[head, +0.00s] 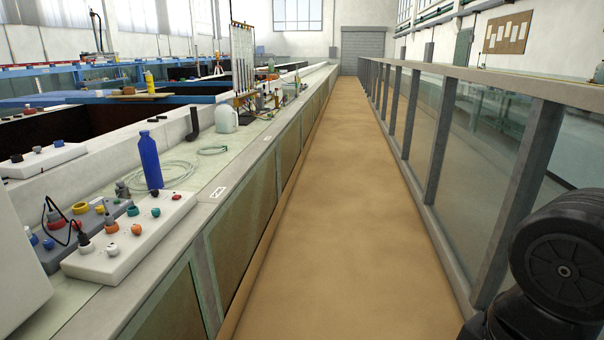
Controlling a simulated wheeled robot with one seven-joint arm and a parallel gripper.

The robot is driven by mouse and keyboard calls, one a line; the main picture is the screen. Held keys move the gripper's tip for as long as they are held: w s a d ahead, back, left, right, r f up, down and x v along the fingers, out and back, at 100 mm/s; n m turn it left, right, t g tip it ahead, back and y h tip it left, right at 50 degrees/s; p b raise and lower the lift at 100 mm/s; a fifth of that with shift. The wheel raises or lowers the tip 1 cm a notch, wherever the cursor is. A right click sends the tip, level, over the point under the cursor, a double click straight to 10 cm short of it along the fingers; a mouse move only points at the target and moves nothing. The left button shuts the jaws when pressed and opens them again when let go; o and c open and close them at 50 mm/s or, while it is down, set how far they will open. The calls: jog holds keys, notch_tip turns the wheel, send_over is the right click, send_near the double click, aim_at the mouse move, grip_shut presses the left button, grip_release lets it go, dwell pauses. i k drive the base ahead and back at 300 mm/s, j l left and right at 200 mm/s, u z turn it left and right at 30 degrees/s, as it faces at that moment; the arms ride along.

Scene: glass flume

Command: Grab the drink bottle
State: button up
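A blue bottle (151,161) with a narrow neck and cap stands upright on the bench top (205,178) at the left in the head view. It is just behind the white control box (128,240) and beside a coiled pale hose (165,177). A smaller yellow bottle (149,82) stands farther back on the left. Black parts of my arm show at the lower right edge, across the walkway from the blue bottle. My gripper itself is not in view.
A white jug (226,118) and a dark bent pipe (193,123) stand beyond the blue bottle. A grey control box (85,230) is at the left. The tan floor strip (335,200) is clear. A glass-panelled railing (470,150) runs along the right.

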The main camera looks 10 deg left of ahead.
aim_at(146, 145)
jog(key=i+u, duration=0.25)
jog(key=i, duration=0.25)
jog(key=i+l+u, duration=0.25)
jog(key=i, duration=0.2)
jog(key=i+l+u, duration=0.25)
jog(key=i, duration=0.25)
jog(key=i+u, duration=0.25)
jog(key=u, duration=0.15)
jog(key=i+l+u, duration=0.15)
jog(key=u, duration=0.25)
jog(key=i+l+u, duration=0.25)
jog(key=u, duration=0.2)
jog(key=i+l+u, duration=0.2)
jog(key=u, duration=0.2)
jog(key=i+l+u, duration=0.1)
jog(key=l+u, duration=0.3)
jog(key=i+l+u, duration=0.2)
jog(key=l, duration=0.15)
jog(key=l+u, duration=0.25)
jog(key=i+l+u, duration=0.2)
jog(key=l, duration=0.2)
jog(key=k, duration=0.1)
